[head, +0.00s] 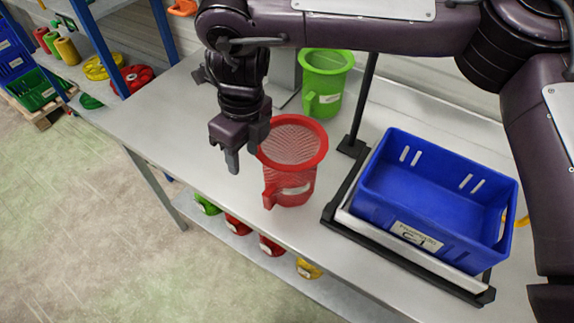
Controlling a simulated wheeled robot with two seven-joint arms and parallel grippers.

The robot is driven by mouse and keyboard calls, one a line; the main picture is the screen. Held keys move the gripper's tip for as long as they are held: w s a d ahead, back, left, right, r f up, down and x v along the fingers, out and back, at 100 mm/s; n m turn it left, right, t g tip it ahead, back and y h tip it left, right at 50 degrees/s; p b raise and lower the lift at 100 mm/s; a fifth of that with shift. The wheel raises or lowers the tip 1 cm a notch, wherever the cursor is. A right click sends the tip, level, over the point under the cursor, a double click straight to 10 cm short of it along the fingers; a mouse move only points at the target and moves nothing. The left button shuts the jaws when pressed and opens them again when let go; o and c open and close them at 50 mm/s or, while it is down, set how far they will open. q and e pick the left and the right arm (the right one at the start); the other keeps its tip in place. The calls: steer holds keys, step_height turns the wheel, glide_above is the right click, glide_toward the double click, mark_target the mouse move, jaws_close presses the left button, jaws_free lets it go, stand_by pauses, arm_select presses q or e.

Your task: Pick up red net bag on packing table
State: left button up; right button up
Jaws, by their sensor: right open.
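The red net bag (292,184) stands upright on the packing table (180,123), mouth up, with a stiff red rim, a pale label and a red tab low on its left side. My right gripper (246,159) points down at the upper left of the bag's rim, open and empty. One finger is left of the bag, clear of it. The other overlaps the rim's left edge in the picture; I cannot tell whether it touches. My left gripper is not in view.
A green net bag (326,78) stands behind the red one. A blue crate (432,205) sits on a black-framed stand to the right, with a black post (360,105) beside it. Several coloured items lie on the shelf below. The table's left part is clear.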

mark_target(265, 160)
steer(key=shift+h, duration=0.5)
steer(key=d, duration=0.1)
steer(key=w+d+r, duration=0.1)
steer(key=d+r, duration=0.1)
steer(key=shift+w+d+r, duration=0.1)
steer(key=shift+w+r, duration=0.1)
steer(key=shift+w, duration=0.15)
steer(key=shift+d+f, duration=0.15)
steer(key=shift+d, duration=0.05)
steer(key=f+p, duration=0.1)
steer(key=f, duration=0.1)
steer(key=f+p, duration=0.1)
steer(key=f, duration=0.1)
steer(key=f+p, duration=0.1)
steer(key=f, duration=0.1)
steer(key=shift+s+d, duration=0.15)
steer(key=shift+s, duration=0.1)
steer(key=shift+f, duration=0.6)
jaws_close()
